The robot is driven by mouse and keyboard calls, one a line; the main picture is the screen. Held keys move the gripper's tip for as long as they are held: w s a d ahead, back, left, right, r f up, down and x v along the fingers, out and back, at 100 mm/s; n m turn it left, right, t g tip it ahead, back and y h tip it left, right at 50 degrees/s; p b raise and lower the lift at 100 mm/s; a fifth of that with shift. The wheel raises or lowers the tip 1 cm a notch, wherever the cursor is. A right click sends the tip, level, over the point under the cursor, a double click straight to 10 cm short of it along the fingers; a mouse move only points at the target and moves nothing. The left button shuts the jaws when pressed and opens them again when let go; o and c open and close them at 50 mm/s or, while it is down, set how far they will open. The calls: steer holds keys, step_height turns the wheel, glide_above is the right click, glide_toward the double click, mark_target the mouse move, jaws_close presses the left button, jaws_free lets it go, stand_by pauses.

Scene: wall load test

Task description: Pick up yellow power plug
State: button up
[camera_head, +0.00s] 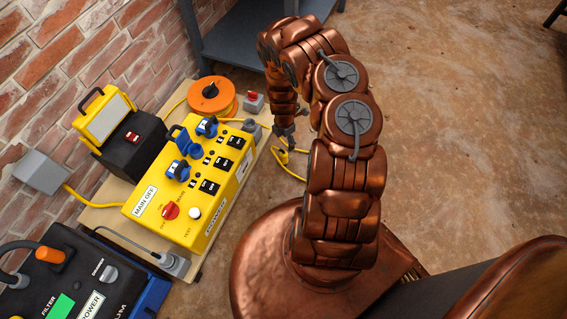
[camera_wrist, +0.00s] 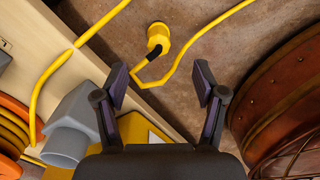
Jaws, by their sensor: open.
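The yellow power plug (camera_wrist: 158,38) has a black part at its lower left and lies on the brown floor beside the wooden board's edge. A yellow cable (camera_wrist: 180,58) runs close by it on the floor. My gripper (camera_wrist: 161,83) is open and empty, with its fingertips apart and the plug ahead of them, slightly above centre in the wrist view. In the head view my gripper (camera_head: 287,136) hangs over the floor near the yellow cable (camera_head: 288,165); the plug itself is hard to make out there.
A yellow power box (camera_head: 190,205) with blue sockets stands on a wooden board (camera_head: 112,218). A grey connector (camera_wrist: 72,128) and an orange cable reel (camera_head: 211,95) are close to my gripper. A brick wall is at left, a dark bench (camera_head: 245,40) behind. The floor at right is free.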

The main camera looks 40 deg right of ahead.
mark_target(284, 157)
steer(key=shift+n, duration=0.6)
steer(key=f, duration=0.3)
steer(key=a+f+b, duration=0.1)
steer(key=f, duration=0.1)
steer(key=shift+f, duration=0.4)
step_height(284, 157, down, 8)
steer(key=b, duration=0.8)
steer(key=shift+d+r, duration=0.1)
steer(key=shift+r, duration=0.15)
steer(key=shift+r, duration=0.1)
steer(key=c, duration=1.3)
steer(key=shift+r, duration=0.15)
step_height(284, 157, up, 10)
steer(key=p, duration=0.8)
steer(key=shift+p, duration=0.4)
